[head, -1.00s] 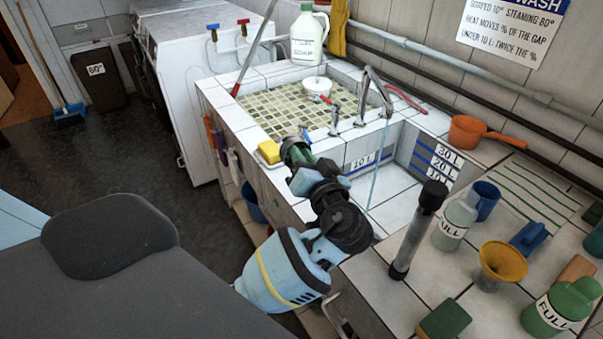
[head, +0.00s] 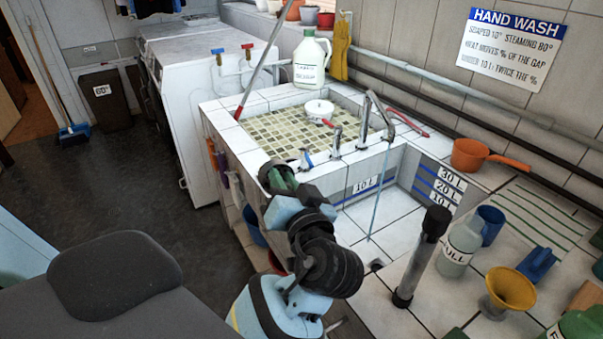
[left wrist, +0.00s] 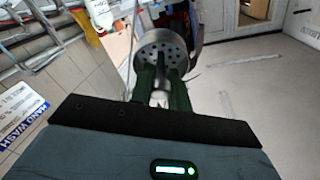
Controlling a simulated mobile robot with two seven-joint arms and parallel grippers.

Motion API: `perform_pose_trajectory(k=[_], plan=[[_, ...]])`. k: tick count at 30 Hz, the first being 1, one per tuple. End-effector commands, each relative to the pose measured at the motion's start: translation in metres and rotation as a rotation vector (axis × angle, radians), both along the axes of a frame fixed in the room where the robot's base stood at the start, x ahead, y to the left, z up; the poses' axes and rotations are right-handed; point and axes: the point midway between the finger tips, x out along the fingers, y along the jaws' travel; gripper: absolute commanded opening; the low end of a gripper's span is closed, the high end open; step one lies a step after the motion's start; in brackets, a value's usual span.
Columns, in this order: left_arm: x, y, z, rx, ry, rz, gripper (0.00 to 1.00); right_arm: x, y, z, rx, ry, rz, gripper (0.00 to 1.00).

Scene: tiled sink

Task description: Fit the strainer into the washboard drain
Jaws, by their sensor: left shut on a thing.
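The strainer (left wrist: 165,47) is a round grey metal disc with several holes, held between the green fingertips of my left gripper (left wrist: 163,88) in the left wrist view. In the head view my left gripper (head: 280,183) is at the front left edge of the tiled sink, raised and pointing away. The strainer shows there only as a small dark-rimmed round shape at its tip. A small dark opening (head: 377,265), which looks like a drain, lies in the white tiled basin floor, to the right of and below my left gripper. My right gripper is not in view.
A thin water stream (head: 380,195) falls from the tap (head: 372,110) into the white basin. A dark upright cylinder (head: 422,255) stands right of the opening. Bottles, a yellow funnel (head: 510,288) and a blue mug crowd the right counter.

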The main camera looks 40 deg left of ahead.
Motion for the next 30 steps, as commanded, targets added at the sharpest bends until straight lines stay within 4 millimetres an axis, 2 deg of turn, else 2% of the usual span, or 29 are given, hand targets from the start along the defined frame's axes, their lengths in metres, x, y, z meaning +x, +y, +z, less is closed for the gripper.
perform_pose_trajectory(k=[1, 6, 9, 13, 23, 26, 30], plan=[[-0.014, -0.001, -0.002, -0.005, 0.003, -0.002, 0.0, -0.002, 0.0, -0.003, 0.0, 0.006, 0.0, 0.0], [-0.053, -0.002, 0.002, -0.004, 0.004, -0.002, 0.0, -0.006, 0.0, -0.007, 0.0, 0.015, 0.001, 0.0], [-0.071, -0.002, 0.004, -0.005, 0.003, -0.001, 0.0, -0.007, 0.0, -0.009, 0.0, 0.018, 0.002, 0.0], [-0.085, -0.002, 0.008, -0.002, 0.001, -0.002, 0.0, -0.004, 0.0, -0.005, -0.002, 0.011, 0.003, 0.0], [-0.096, -0.003, 0.009, 0.0, 0.0, -0.001, 0.0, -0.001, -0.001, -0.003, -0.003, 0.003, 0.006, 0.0], [-0.093, -0.004, 0.009, 0.001, -0.001, -0.026, 0.0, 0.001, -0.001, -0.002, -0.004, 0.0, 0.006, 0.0], [-0.076, -0.013, 0.005, 0.003, 0.001, -0.167, 0.0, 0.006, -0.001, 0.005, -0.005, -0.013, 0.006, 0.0]])
